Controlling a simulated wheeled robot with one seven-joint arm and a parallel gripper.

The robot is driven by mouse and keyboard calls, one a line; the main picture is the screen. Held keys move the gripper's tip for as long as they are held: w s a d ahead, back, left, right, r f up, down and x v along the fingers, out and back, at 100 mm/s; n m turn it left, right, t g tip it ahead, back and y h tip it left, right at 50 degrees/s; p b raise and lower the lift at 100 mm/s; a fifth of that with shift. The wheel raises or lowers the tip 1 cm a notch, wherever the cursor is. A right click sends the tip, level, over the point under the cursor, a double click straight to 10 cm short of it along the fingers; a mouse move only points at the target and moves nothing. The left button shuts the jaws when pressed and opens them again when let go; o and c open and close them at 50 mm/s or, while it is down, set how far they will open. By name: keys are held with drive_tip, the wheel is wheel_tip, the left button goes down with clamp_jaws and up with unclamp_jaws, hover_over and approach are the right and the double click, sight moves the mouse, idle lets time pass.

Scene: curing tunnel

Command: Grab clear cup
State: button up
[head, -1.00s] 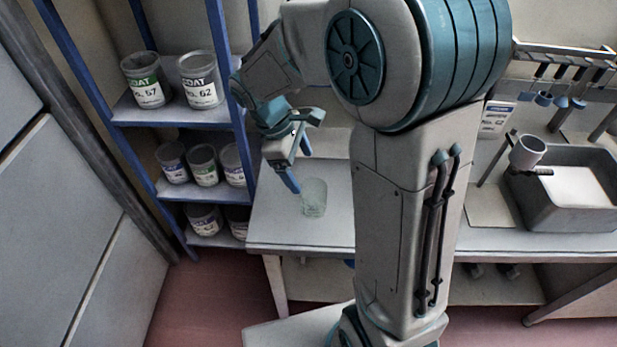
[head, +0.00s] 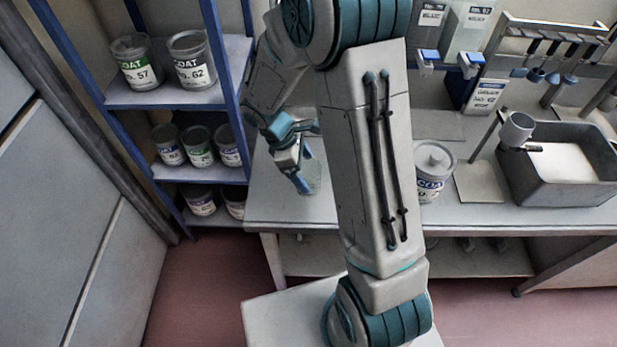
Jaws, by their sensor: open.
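The clear cup (head: 313,174) stands on the grey bench top, just left of my arm's column-like link. It is see-through and partly hidden behind my gripper. My gripper (head: 303,180) is open and tilted downward, with its blue fingers at the cup's left side in the picture. I cannot tell whether a finger touches the cup or whether the cup lies between the fingers.
A blue-framed shelf (head: 180,98) with several labelled coating cans stands left of the bench.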

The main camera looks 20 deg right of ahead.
sight(308, 175)
drive_tip(key=shift+w+p+x, duration=0.15)
drive_tip(key=shift+x, duration=0.85)
drive_tip(key=shift+w+p+x, duration=0.1)
drive_tip(key=shift+p+x, duration=0.05)
drive_tip(key=shift+x, duration=0.85)
drive_tip(key=shift+a+f, duration=0.1)
drive_tip(key=shift+a, duration=0.1)
drive_tip(key=c, duration=1.1)
drive_tip(key=shift+o, duration=0.2)
